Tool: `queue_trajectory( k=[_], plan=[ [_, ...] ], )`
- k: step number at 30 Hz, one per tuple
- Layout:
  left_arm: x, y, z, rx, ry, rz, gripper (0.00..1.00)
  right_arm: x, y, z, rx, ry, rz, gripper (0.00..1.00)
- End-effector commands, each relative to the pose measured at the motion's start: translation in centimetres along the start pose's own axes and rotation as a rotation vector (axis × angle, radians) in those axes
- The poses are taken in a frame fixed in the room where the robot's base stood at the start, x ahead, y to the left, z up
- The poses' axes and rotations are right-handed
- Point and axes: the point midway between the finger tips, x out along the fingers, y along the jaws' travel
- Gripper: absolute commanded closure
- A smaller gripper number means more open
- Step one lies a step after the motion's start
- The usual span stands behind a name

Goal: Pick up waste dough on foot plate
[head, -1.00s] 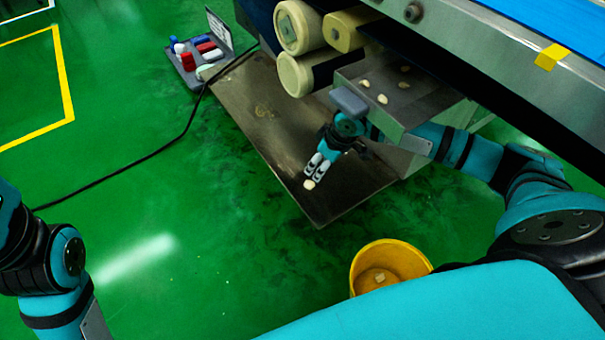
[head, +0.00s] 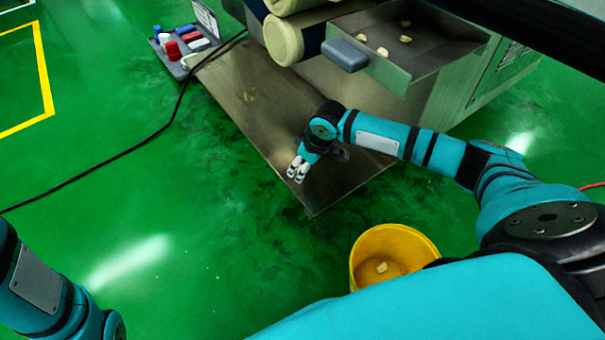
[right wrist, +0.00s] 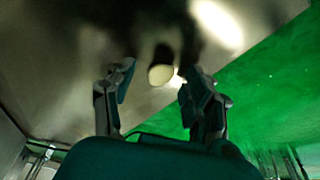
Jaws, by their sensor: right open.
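The metal foot plate (head: 240,85) lies low at the base of the machine. My right gripper (head: 298,173) reaches down over its front part, pointing at the plate. In the right wrist view, my right gripper (right wrist: 155,92) is open, and a pale round piece of waste dough (right wrist: 160,75) lies on the plate ahead, between the lines of the two fingers. A dark shadow falls around it. In the head view this dough is hidden at the fingertips. My left gripper is out of view; only part of my left arm shows at lower left.
A yellow bucket (head: 357,270) stands on the green floor with a pale piece (head: 382,267) inside. A metal tray (head: 440,62) above the plate holds several dough pieces. A black cable (head: 140,152) and a grey tray (head: 183,65) with red, blue and white items are at left.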

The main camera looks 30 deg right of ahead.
Motion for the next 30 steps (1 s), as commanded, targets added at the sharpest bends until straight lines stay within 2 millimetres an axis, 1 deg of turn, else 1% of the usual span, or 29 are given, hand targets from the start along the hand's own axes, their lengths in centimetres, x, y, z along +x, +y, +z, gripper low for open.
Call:
queue_trajectory(
  k=[1,7,8,15,17,26,30],
  plan=[
    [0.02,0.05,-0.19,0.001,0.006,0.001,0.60,0.24,0.03,-0.02,0.000,0.001,0.001,0.47],
    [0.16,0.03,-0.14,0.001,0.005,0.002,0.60,0.14,0.04,-0.05,0.000,0.001,0.001,0.47],
    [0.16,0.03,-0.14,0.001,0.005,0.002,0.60,0.14,0.04,-0.05,0.000,0.001,0.001,0.48],
    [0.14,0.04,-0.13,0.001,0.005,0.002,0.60,0.13,0.05,-0.04,0.000,0.001,0.001,0.80],
    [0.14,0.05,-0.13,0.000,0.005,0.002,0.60,0.13,0.05,-0.03,0.000,0.001,0.001,0.87],
    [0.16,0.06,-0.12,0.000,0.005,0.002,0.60,0.11,0.05,-0.03,0.000,0.001,0.001,0.88],
    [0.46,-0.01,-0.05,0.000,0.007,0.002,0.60,-0.15,0.05,-0.10,0.001,0.001,0.001,0.88]
  ],
)
